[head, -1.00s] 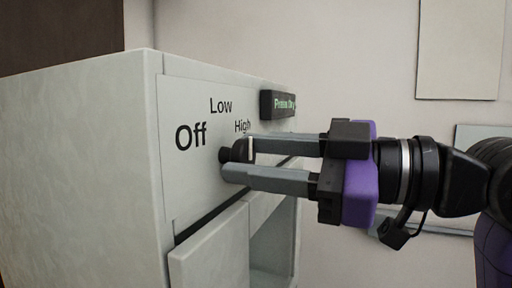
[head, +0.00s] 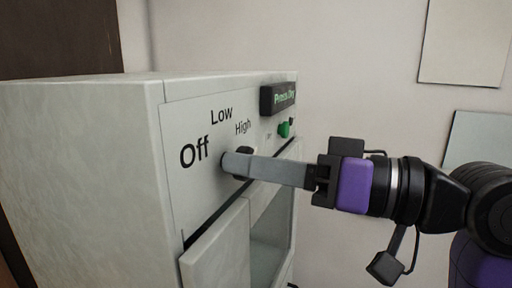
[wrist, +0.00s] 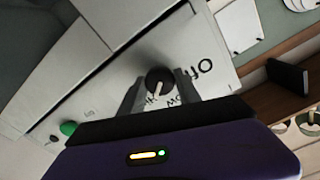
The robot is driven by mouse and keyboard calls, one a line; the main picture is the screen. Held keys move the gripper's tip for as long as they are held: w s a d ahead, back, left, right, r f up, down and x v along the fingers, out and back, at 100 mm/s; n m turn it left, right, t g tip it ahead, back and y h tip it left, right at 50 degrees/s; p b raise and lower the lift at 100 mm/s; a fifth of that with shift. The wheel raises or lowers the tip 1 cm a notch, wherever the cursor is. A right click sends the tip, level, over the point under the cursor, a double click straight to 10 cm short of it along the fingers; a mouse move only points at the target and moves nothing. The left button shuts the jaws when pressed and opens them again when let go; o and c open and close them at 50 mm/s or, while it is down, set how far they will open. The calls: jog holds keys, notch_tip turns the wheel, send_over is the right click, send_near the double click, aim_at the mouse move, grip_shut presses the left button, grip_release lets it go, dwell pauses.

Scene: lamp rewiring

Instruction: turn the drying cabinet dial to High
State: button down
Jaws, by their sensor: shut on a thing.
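The pale drying cabinet (head: 82,150) stands at the left in the head view, with Off, Low and High printed on its front panel (head: 185,190). Its black dial (head: 246,150) is mostly hidden behind a finger there. In the wrist view the round dial (wrist: 160,75) shows between my two fingers, and its light pointer slants toward the High lettering (wrist: 151,100), which is partly hidden. My gripper (head: 238,163) is shut on the dial, one finger on each side; it also shows in the wrist view (wrist: 160,90).
A black display (head: 280,98) with green text sits on the panel's upper right. A green button (head: 284,129) is below it. The wall to the right has hanging boards (head: 465,40).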

jog(key=shift+m+p, duration=0.5)
jog(key=shift+m, duration=0.3)
jog(key=shift+f, duration=0.1)
jog(key=c, duration=0.9)
grip_release()
jog(key=shift+d, duration=0.1)
jog(key=b+v, duration=0.2)
jog(key=v, duration=0.5)
jog(key=shift+s+d, duration=0.15)
jog(key=shift+d, duration=0.1)
